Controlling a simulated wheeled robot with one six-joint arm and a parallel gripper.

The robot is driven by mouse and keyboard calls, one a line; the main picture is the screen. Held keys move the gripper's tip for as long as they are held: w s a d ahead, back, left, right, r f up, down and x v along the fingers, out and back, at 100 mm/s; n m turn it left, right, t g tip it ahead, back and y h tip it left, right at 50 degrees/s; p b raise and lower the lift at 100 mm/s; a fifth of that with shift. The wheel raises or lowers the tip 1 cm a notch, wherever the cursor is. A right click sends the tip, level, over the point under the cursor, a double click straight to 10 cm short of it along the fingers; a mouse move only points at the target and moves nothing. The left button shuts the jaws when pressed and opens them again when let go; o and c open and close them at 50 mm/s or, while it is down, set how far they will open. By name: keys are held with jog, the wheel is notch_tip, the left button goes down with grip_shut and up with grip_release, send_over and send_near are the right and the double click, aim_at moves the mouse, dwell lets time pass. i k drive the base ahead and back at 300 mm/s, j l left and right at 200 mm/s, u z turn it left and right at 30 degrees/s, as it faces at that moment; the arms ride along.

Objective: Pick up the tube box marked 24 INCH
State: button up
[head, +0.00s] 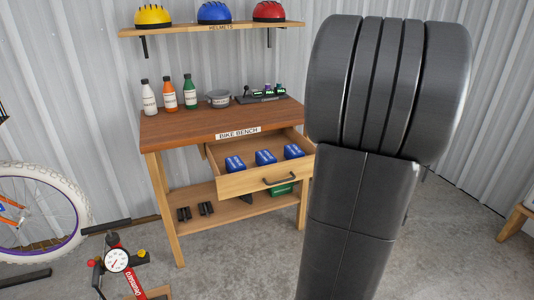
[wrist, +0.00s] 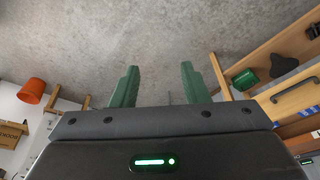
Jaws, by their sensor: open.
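Three blue boxes, likely the tube boxes, sit in a row in the open drawer (head: 233,184) of the bike bench: a left one (head: 235,163), a middle one (head: 265,157) and a right one (head: 293,151). Their markings are too small to read, so I cannot tell which is 24 INCH. My gripper (wrist: 159,68) shows in the wrist view with its two green fingers apart and nothing between them. It faces the concrete floor, with the drawer front and handle (wrist: 296,97) off to its right. In the head view my dark arm hides my gripper.
A helmet shelf (head: 215,29) hangs above. A green container (wrist: 244,78) sits on the lower shelf. A bike wheel (head: 40,210) and red pump (head: 130,278) stand left.

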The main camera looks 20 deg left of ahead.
aim_at(234, 165)
jog(key=i+j, duration=0.15)
jog(key=i, duration=0.45)
jog(key=i+j+u, duration=0.15)
jog(key=i, duration=0.4)
jog(key=i+u, duration=0.1)
jog(key=u, duration=1.55)
